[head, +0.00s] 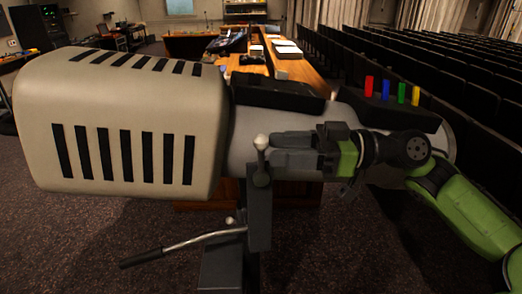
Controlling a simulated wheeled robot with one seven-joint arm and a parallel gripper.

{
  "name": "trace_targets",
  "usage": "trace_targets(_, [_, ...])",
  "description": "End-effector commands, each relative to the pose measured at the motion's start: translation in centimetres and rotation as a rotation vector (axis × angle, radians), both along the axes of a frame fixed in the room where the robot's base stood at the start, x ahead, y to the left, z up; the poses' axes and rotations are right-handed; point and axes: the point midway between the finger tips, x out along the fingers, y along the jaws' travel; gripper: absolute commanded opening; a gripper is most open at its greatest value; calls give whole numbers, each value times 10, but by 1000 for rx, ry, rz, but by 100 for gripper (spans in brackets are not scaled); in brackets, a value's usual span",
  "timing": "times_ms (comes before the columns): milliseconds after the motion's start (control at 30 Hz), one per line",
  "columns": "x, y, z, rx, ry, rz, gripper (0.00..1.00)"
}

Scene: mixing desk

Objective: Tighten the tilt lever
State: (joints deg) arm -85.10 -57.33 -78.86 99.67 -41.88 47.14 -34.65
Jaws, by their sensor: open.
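A large beige spotlight housing (120,125) with black vent slots fills the left of the head view, with a grey barrel (240,130) running to the right. The tilt lever, a short pale lever with a round knob (262,142), stands about upright at the top of the dark bracket (259,215) beside the barrel. My gripper (273,149) comes from the right with its grey fingers pointing left. It is open, and its fingertips are just right of the lever. I cannot tell whether they touch it. Nothing shows held between them.
A metal handle with a dark grip (185,245) sticks out left from the bracket, with a small ball-ended knob (230,220) above it. Red, blue, green and yellow tabs (393,91) stand on the barrel's right part. Rows of dark seats (420,75) and a wooden desk (305,75) lie behind.

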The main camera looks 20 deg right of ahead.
Motion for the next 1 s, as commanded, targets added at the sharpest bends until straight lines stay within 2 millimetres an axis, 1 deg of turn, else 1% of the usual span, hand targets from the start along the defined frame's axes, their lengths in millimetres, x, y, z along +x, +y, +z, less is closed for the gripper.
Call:
trace_targets(33, [3,12,-1,-4,1,5,50])
trace_targets(100, [8,23,0,-3,1,3,50])
trace_targets(200, [13,35,0,-1,0,2,50])
trace_targets(333, [15,39,0,0,0,-1,50])
trace_targets(500, [15,39,1,1,0,-1,50])
trace_targets(533, [15,39,1,1,0,-1,48])
trace_targets(833, [15,39,1,1,0,0,2])
trace_targets(867, [15,39,1,1,0,0,0])
trace_targets(1000, [15,39,1,1,1,0,0])
